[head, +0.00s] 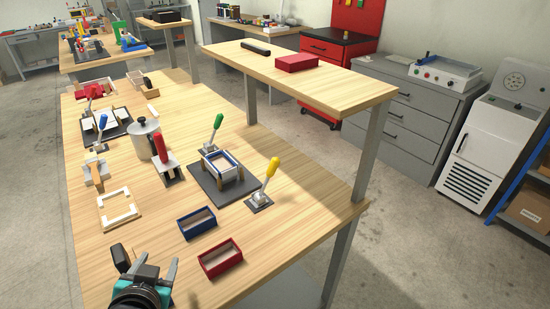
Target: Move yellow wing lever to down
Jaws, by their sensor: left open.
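The yellow wing lever (271,168) stands on a small grey base plate (259,204) at the right side of the table. Its yellow handle points up and leans to the right. The box former (221,166), a white and blue frame on a dark plate, is just left of it. My left gripper (146,269) is at the bottom left, over the near table edge. It is open and empty, well apart from the yellow lever. My right gripper is not in view.
A blue tray (197,224) and a red tray (220,260) lie between my left gripper and the yellow lever. A green lever (218,122), a red-handled clamp (160,144) and a blue-handled one (102,122) stand farther back. A raised shelf (330,88) borders the table on the right.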

